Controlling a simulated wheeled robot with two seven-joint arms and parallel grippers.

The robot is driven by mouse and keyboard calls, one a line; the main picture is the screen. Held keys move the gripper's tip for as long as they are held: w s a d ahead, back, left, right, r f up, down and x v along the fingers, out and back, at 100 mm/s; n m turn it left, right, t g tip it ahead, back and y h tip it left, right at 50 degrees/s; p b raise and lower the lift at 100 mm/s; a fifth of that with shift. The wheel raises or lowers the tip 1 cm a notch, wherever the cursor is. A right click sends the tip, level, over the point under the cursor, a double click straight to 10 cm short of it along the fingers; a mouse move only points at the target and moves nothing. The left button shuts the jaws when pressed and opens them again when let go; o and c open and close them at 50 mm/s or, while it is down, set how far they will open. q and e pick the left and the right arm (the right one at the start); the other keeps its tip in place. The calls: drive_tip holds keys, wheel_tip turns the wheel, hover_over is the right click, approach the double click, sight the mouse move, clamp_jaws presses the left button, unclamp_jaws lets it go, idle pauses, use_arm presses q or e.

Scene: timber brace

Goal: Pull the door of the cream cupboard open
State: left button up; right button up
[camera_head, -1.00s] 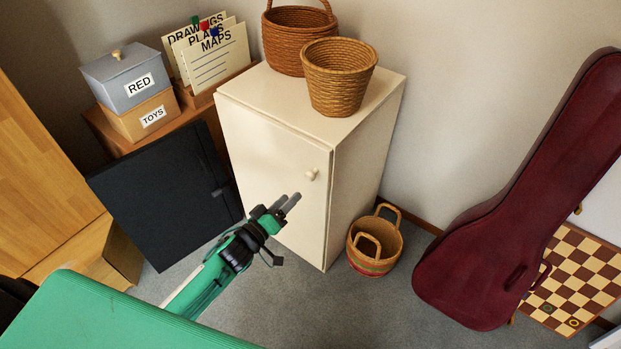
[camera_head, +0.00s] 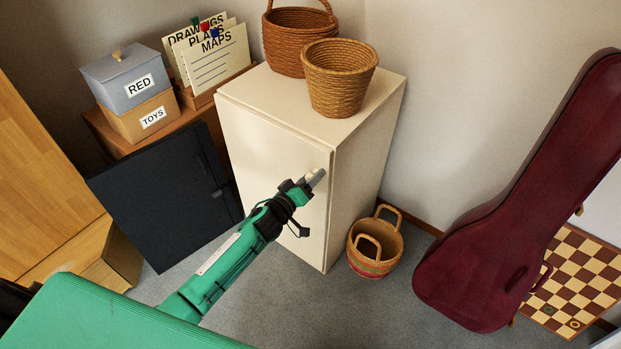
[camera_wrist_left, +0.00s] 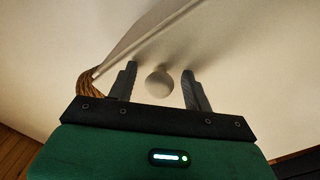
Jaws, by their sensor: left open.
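The cream cupboard (camera_head: 366,150) stands against the wall, and its door (camera_head: 262,150) looks shut. My left gripper (camera_head: 316,176) is at the door's upper right, where the round knob is; the fingers hide most of the knob in the head view. In the left wrist view the cream knob (camera_wrist_left: 159,81) sits between the two open fingers of my left gripper (camera_wrist_left: 158,85), with a gap on each side. The fingers are not closed on it. My right gripper is in neither view.
Two wicker baskets (camera_head: 340,78) stand on the cupboard top. A striped basket (camera_head: 375,245) is on the floor at its right. A black folder (camera_head: 165,195) leans at the left. A dark red guitar case (camera_head: 520,200) stands at the right. Grey carpet (camera_head: 300,305) in front is clear.

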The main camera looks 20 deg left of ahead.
use_arm(q)
clamp_jaws()
drive_tip(key=shift+s, duration=0.1)
